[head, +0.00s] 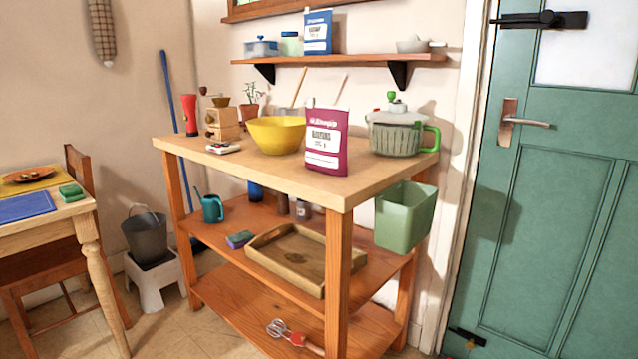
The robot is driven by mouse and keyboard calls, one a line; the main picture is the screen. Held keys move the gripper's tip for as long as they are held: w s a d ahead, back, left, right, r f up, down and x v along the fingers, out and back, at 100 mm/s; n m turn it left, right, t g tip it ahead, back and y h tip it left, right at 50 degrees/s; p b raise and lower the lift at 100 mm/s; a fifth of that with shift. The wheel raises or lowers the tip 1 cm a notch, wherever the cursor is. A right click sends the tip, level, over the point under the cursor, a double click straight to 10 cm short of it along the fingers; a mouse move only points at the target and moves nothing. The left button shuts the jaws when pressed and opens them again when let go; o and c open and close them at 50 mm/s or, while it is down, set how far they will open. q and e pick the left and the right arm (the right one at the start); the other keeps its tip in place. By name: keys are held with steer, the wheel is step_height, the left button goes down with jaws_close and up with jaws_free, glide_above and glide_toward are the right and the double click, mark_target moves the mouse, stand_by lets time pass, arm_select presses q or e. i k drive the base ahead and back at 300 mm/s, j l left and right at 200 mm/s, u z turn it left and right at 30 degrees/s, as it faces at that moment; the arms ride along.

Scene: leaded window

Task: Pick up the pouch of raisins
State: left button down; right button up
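A maroon pouch (327,141) with a white label stands upright on the worktop of the wooden kitchen trolley (240,167), near its front right edge. The label seems to read raisins, though the print is small. Nothing stands in front of the pouch. Neither of my grippers is in the head view.
A yellow bowl (276,135) is behind and left of the pouch, and a salad spinner (396,131) is to its right. A green bin (404,217) hangs at the trolley's right side. A similar blue pouch (318,33) is on the wall shelf (340,60). The worktop's front is clear.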

mark_target(326, 126)
steer(key=i+l+u, duration=0.2)
steer(key=i+l, duration=0.2)
steer(key=l, duration=0.25)
steer(key=i+l+u, duration=0.1)
steer(key=l, duration=0.25)
steer(key=l+u, duration=0.15)
steer(key=l, duration=0.25)
